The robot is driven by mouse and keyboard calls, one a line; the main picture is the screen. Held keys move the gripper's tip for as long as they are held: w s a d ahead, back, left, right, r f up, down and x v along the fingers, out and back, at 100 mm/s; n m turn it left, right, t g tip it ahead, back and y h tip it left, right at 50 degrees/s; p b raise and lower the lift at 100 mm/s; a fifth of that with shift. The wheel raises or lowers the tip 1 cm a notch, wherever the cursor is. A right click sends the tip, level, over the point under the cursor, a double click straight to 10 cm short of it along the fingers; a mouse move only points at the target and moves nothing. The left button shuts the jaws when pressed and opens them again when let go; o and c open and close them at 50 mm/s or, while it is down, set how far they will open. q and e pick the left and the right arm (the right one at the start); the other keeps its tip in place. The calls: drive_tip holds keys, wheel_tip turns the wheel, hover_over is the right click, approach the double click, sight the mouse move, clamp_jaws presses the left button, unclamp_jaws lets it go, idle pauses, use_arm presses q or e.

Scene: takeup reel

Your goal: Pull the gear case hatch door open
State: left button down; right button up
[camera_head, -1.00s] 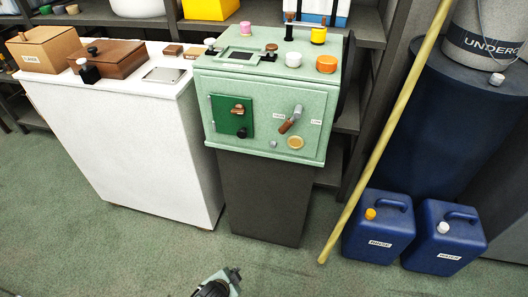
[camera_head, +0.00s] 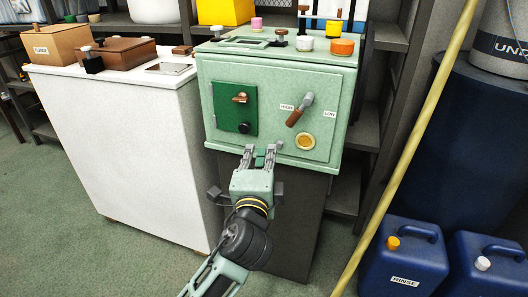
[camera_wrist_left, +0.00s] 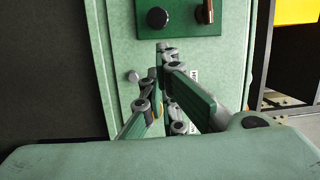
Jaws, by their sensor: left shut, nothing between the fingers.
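The dark green hatch door (camera_head: 224,111) is on the front of the pale green gear case (camera_head: 283,75) and looks shut. It has a brown latch (camera_head: 240,98) near its top and a black knob (camera_head: 243,128) near its bottom. My left gripper (camera_head: 260,152) is shut and empty, just below the door in the head view. In the left wrist view the fingertips (camera_wrist_left: 163,48) are close to the edge of the door (camera_wrist_left: 182,20), with the black knob (camera_wrist_left: 157,17) beyond them. I cannot tell whether they touch the case. My right gripper is not in view.
Right of the door are a lever (camera_head: 300,109) with HIGH and LOW labels and a yellow round cap (camera_head: 305,141). A white cabinet (camera_head: 140,130) stands left. A yellow pole (camera_head: 412,140) and blue jugs (camera_head: 403,265) stand right.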

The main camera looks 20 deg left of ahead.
sight(265, 125)
use_arm(q)
drive_tip(key=b+x, duration=0.1)
drive_tip(key=x, duration=0.8)
drive_tip(key=shift+f, duration=0.1)
drive_tip(key=shift+s, duration=0.2)
